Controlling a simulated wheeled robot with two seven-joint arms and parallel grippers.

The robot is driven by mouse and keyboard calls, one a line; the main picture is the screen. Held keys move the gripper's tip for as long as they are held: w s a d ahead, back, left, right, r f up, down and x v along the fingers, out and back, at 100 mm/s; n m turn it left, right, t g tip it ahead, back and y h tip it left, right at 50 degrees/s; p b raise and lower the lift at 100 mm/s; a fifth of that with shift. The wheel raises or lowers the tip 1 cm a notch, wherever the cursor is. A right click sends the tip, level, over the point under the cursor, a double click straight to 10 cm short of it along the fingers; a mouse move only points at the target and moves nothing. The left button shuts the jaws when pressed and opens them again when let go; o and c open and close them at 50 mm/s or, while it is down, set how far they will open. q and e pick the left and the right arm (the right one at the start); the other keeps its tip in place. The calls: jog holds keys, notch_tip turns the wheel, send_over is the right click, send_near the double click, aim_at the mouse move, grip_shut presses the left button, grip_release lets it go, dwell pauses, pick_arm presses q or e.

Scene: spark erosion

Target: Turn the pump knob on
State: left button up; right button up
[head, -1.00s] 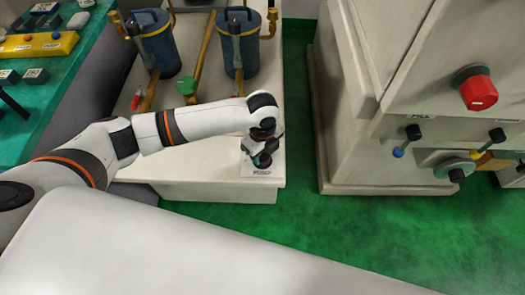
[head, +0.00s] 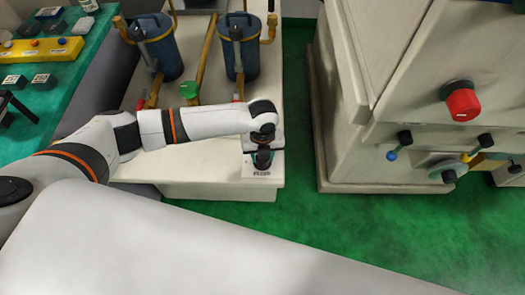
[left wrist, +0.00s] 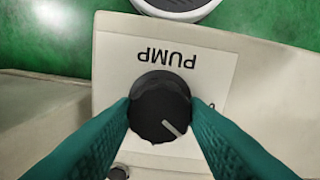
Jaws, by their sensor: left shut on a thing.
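The pump knob (left wrist: 160,97) is round and black with a white pointer line, which points to the lower right in the left wrist view. It sits on a white plate (left wrist: 215,65) lettered PUMP, upside down in that view. In the head view the plate (head: 262,173) lies on the front edge of the cream bench. My left gripper (left wrist: 162,108) has its two teal fingers against both sides of the knob and is shut on it. In the head view my left gripper (head: 263,157) is at the plate, with the knob mostly hidden. My right gripper is in neither view.
Blue canisters (head: 236,50) with brass pipes stand behind on the bench. A cream machine (head: 345,120) with a red knob (head: 462,102) and levers stands to the right, across a clear strip of green floor (head: 300,150). A table (head: 75,75) with a yellow control box is at left.

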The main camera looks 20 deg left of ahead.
pick_arm(q)
jog(key=m, duration=0.5)
jog(key=shift+r+m+p, duration=0.1)
jog(key=shift+m+p, duration=0.2)
jog(key=shift+p, duration=0.1)
jog(key=m, duration=0.5)
dwell(0.4)
jog(key=o, duration=1)
jog(key=shift+c, duration=0.2)
notch_tip(320, 180, up, 12)
jog(key=shift+b, duration=0.45)
